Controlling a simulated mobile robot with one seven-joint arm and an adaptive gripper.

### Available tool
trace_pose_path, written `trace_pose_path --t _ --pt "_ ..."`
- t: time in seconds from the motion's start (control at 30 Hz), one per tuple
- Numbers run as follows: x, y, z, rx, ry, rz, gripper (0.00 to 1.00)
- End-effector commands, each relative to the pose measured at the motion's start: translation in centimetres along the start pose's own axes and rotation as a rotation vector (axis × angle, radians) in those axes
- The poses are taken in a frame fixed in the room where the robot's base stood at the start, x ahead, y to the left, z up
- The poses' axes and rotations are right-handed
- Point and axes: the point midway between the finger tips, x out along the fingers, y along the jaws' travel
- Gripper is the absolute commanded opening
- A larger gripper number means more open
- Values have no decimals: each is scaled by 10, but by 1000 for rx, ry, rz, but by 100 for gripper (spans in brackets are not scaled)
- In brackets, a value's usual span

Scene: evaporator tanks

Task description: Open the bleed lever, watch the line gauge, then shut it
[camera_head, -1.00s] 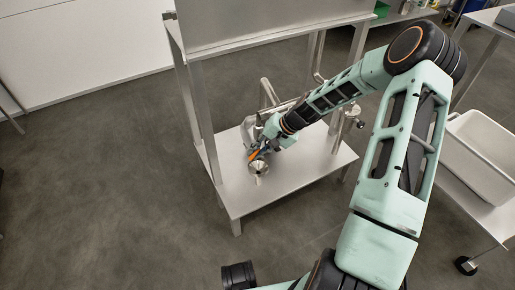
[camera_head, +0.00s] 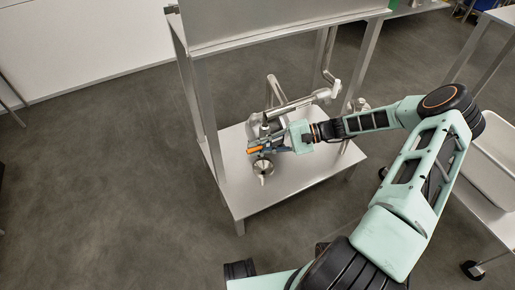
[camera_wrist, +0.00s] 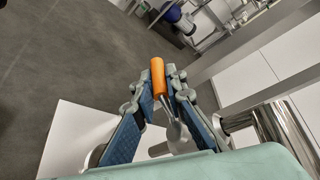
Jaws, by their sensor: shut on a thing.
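The bleed lever shows as an orange handle (camera_head: 256,149) on the pipework above the low metal shelf. In the wrist view the orange handle (camera_wrist: 158,78) stands between the blue finger pads, near the fingertips. My gripper (camera_head: 268,147) is shut on it, reaching in from the right; it also shows in the wrist view (camera_wrist: 160,90). A small metal funnel (camera_head: 263,167) sits just below the handle. I cannot make out the line gauge or its reading in either view.
A shiny pipe (camera_head: 296,104) runs behind my gripper. Metal posts (camera_head: 207,115) frame the shelf (camera_head: 240,196), and a large panel stands above it. A white bin (camera_head: 492,165) on a cart is at the right. The floor at the left is clear.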

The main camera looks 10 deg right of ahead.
Motion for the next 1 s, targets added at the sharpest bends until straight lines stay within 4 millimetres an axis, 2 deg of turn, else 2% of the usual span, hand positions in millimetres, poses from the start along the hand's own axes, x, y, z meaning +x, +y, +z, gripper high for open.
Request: trace_pose_path --t 0.67,0.7,0.83,1.0 --pt "0 -4 3 23 -38 -49 0" --pt "0 -4 3 23 -38 -49 15" --pt "0 -4 3 23 -37 -48 29" --pt "0 -3 2 23 -36 -46 29"
